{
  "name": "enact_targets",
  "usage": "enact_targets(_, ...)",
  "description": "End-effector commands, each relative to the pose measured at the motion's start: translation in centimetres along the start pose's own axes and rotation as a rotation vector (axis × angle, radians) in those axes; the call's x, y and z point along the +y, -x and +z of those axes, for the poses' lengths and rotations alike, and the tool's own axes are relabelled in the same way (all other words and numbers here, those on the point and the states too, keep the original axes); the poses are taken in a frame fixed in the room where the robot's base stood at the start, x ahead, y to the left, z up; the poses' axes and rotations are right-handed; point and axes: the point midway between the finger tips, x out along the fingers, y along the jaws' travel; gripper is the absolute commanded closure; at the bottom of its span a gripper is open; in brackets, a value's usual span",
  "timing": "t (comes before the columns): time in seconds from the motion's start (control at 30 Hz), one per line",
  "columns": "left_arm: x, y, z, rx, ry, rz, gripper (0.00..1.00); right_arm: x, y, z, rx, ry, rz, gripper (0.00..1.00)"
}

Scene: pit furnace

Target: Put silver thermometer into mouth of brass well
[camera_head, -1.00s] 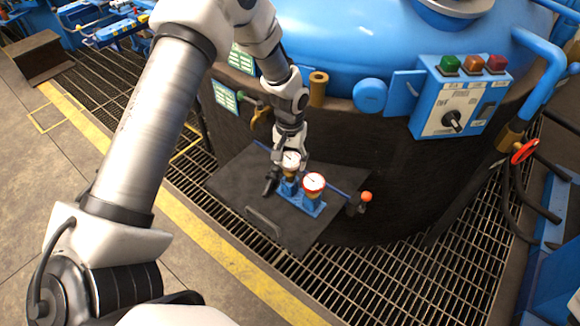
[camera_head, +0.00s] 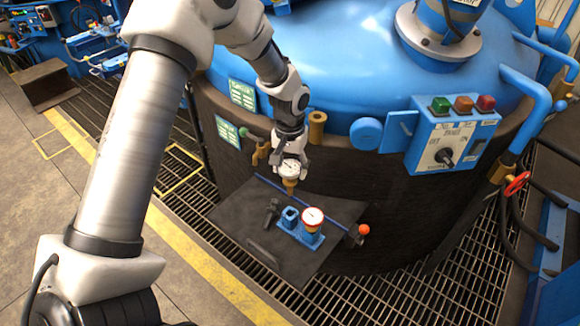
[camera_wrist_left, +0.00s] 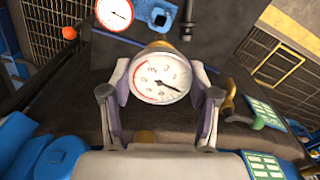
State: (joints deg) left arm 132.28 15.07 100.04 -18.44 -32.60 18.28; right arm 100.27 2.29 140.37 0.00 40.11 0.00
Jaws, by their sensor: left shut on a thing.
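The silver thermometer (camera_head: 291,168), a white dial with a brass stem below it, hangs in my left gripper (camera_head: 291,158). In the left wrist view, the fingers of the gripper (camera_wrist_left: 162,80) are shut on both sides of the thermometer's dial (camera_wrist_left: 160,77). The stem points down and is clear of the blue rack. The brass well (camera_head: 317,127) is an upright brass tube on the furnace wall, just right of and behind the gripper. My right gripper is not in view.
The blue rack (camera_head: 314,240) on the dark shelf (camera_head: 285,262) holds a red-rimmed gauge (camera_head: 313,217) beside an empty socket (camera_head: 289,214). A brass valve (camera_head: 262,152) is left of the gripper. A blue control box (camera_head: 451,137) is to the right. An orange-tipped lever (camera_head: 362,231) stands at the shelf's right.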

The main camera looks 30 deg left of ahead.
Motion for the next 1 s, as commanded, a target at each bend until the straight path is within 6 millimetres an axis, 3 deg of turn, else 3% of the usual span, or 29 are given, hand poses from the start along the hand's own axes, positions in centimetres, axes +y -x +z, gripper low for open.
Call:
enact_targets(0.5, 0.0, 3.4, 0.0, 0.0, 0.0, 0.0, 0.76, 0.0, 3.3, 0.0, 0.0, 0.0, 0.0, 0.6)
enact_targets(0.87, 0.2, 3.3, 0.1, 0.0, -0.003, 0.0, 0.76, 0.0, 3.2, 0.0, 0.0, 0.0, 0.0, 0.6)
enact_targets(1.0, 1.9, 3.0, 0.7, -0.002, -0.03, 0.003, 0.76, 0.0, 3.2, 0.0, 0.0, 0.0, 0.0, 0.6)
